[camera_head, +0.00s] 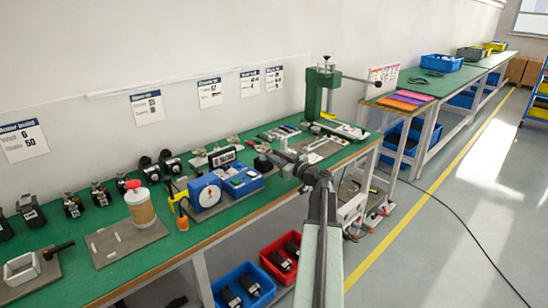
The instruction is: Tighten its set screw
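No set screw can be made out at this size. Black coder-like units stand along the back of the green bench, among them one at the far left (31,212), one beside it (72,205) and a pair near the middle (148,170). A blue box with a white round dial (208,193) and a red pointer sits on the bench. A second blue box (241,180) is joined to its right. My gripper (264,163) is over the bench just right of the blue boxes, at the end of my dark arm. Its fingers are too small to tell open from shut.
A green press (317,95) stands at the bench's right. A jar with a red top (139,205) stands on a grey plate at left. Red (283,258) and blue (245,287) bins with black parts sit below. The floor at right is open, crossed by a black cable (460,235).

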